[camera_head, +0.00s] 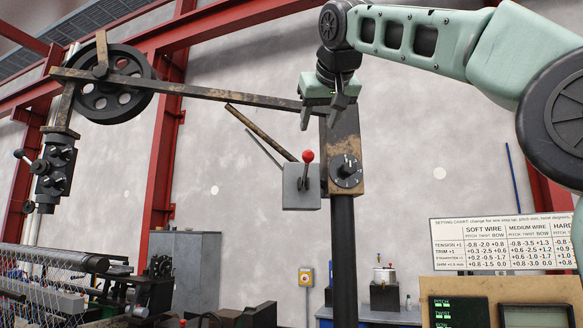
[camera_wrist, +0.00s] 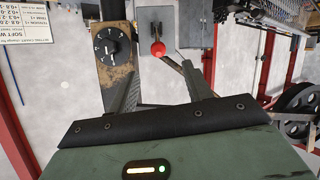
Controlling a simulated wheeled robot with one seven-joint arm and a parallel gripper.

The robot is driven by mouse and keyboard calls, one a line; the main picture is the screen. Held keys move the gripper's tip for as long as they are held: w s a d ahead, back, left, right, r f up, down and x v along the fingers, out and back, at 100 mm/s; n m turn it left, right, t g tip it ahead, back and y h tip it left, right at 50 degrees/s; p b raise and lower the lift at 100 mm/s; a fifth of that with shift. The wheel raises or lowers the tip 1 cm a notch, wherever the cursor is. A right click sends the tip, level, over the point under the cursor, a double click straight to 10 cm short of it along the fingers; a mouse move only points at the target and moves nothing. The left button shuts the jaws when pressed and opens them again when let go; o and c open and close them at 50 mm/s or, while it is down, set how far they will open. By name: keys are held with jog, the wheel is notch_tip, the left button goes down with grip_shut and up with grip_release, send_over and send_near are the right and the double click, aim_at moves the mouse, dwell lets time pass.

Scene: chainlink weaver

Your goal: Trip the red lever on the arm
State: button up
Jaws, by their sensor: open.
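The red lever (camera_head: 308,157) has a round red knob on a short dark stem. It stands up from a grey box (camera_head: 296,198) beside the worn wooden post at the end of the arm (camera_head: 190,88). In the wrist view the red knob (camera_wrist: 158,49) shows beyond and between my fingers. My gripper (camera_head: 325,121) is open and empty. It hangs in front of the post, above the lever and a little to its right, apart from the knob. In the wrist view my gripper (camera_wrist: 168,80) has its two fingers spread wide.
A black numbered dial (camera_head: 346,170) is on the post just right of the lever box; it also shows in the wrist view (camera_wrist: 112,47). A slanted rod (camera_head: 262,133) reaches up left behind the box. A large black wheel (camera_head: 112,84) is at upper left. Open air lies below the box.

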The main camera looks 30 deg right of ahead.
aim_at(310, 153)
jog(key=p+x, duration=0.2)
jog(key=x, duration=0.3)
jog(key=p+x, duration=0.1)
jog(key=x, duration=0.4)
jog(key=r+p+x, duration=0.1)
jog(key=p+x, duration=0.1)
jog(key=x, duration=0.3)
jog(key=shift+w+d+f+p, duration=0.15)
jog(key=shift+w+d+p, duration=0.15)
jog(key=shift+w+d, duration=0.15)
jog(key=shift+w+d+f, duration=0.2)
jog(key=shift+w+f, duration=0.2)
jog(key=shift+w, duration=0.1)
grip_shut()
